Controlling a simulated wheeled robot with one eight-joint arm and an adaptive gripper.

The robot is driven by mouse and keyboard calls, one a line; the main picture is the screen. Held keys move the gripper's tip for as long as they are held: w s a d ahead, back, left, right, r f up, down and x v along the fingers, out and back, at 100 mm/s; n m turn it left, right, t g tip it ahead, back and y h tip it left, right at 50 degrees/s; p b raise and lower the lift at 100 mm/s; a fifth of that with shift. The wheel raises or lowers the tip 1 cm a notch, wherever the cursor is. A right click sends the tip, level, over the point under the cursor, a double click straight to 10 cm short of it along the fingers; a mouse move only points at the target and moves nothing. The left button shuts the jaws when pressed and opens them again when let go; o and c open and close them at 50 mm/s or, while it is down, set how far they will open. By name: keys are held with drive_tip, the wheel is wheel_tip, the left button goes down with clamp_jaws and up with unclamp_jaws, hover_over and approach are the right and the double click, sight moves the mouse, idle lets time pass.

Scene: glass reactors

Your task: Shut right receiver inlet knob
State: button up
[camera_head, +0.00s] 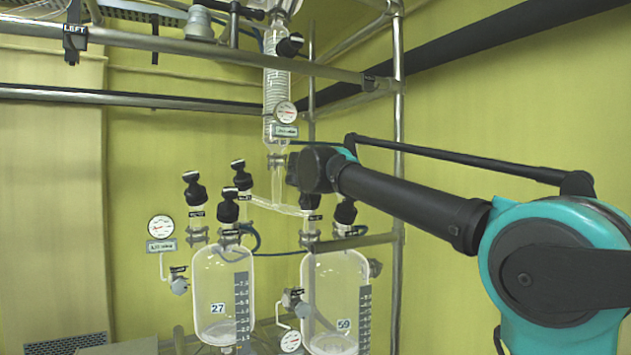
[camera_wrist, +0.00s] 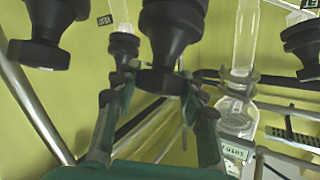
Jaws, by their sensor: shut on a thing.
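The right receiver (camera_head: 336,290) is a clear glass vessel marked 59, with a grey scale strip. In the head view, my gripper's end of the arm (camera_head: 316,170) is above its neck, and the arm hides the fingers and the knob they hold. In the wrist view, my gripper (camera_wrist: 157,84) has its two teal-and-black fingers on either side of a black knob (camera_wrist: 170,35) and is shut on it. I take this to be the right receiver inlet knob. How far it is turned cannot be told.
Another black knob (camera_head: 346,212) stands close to the right. The left receiver (camera_head: 222,290), marked 27, has several black knobs above it, including one (camera_head: 229,206). Neighbouring knobs (camera_wrist: 42,35) crowd the wrist view.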

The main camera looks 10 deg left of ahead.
drive_tip(key=shift+f, duration=0.1)
idle(0.3)
drive_tip(key=o, duration=1.2)
drive_tip(key=shift+c, duration=0.2)
drive_tip(key=s+r, duration=0.1)
drive_tip(key=s, duration=1.1)
drive_tip(key=shift+a+r, duration=0.2)
